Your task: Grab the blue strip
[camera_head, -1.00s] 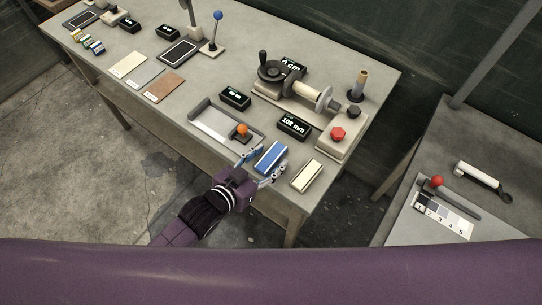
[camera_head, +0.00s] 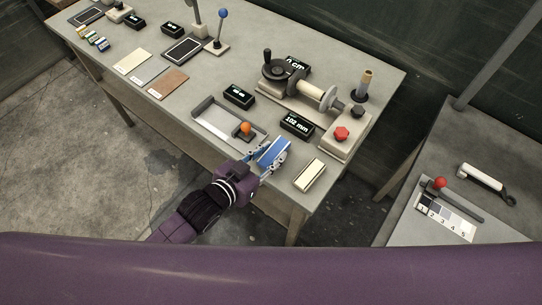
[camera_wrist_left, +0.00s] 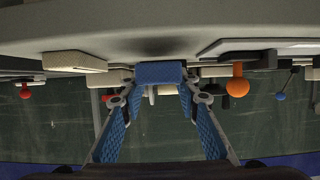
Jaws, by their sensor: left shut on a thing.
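The blue strip (camera_head: 273,151), a blue block with a pale stripe, is at the front edge of the grey table. My left gripper (camera_head: 270,158) has a finger on each side of it and is shut on it. In the left wrist view the blue strip (camera_wrist_left: 160,73) sits between the tips of the two blue-padded fingers. A dark shadow shows on the table by it; I cannot tell whether it is clear of the surface. My right gripper is in neither view.
A cream strip (camera_head: 310,175) lies just right of the blue one. A shallow tray (camera_head: 203,123) with an orange-knobbed lever (camera_head: 245,129) is at its left. A 102 mm display (camera_head: 297,124) and a crank fixture with a red knob (camera_head: 341,134) stand behind.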

